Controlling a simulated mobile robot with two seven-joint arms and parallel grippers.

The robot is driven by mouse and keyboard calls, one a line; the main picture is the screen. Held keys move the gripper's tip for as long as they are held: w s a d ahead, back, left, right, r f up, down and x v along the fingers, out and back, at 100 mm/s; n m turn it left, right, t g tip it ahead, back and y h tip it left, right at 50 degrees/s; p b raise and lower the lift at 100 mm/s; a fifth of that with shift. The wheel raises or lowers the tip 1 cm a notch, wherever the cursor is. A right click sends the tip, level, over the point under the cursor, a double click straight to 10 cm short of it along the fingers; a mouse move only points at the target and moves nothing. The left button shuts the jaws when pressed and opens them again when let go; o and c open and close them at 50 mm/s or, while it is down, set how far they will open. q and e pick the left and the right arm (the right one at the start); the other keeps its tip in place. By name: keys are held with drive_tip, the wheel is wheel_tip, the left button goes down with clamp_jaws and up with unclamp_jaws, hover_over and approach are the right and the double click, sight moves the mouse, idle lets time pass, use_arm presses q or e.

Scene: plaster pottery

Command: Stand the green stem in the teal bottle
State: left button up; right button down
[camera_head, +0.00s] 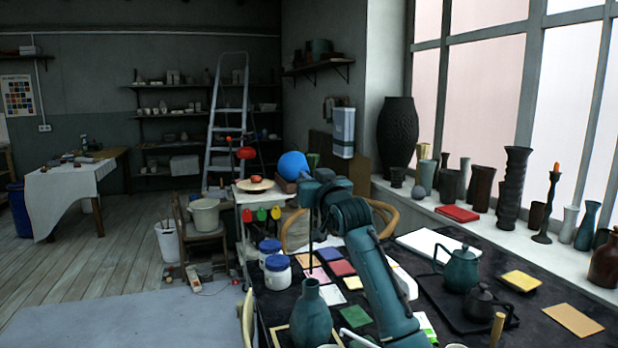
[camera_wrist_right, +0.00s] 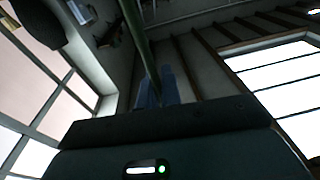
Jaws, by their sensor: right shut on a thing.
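The teal bottle (camera_head: 311,318) stands upright at the near edge of the dark table, its narrow neck facing up. My right gripper (camera_head: 312,203) is above it, at the end of my teal arm, and is shut on the green stem (camera_head: 310,254). In the head view the stem looks thin and dark and hangs about upright over the bottle's neck. Whether its lower end is inside or behind the neck, I cannot tell. In the right wrist view the green stem (camera_wrist_right: 141,45) runs up from between the blue fingers (camera_wrist_right: 160,90). My left gripper is not in view.
White jars with blue lids (camera_head: 277,272) stand left of the bottle. Coloured tiles (camera_head: 355,316) lie flat behind and beside it. A teal teapot (camera_head: 461,270) and a dark teapot (camera_head: 482,302) stand on a tray at right. Vases line the windowsill.

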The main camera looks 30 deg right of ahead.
drive_tip(key=shift+f, duration=0.2)
idle(0.5)
drive_tip(key=shift+f, duration=0.4)
idle(0.4)
drive_tip(key=shift+f+b, duration=0.5)
drive_tip(key=shift+f, duration=0.8)
drive_tip(key=shift+f+b, duration=0.4)
drive_tip(key=shift+f, duration=0.25)
idle(0.4)
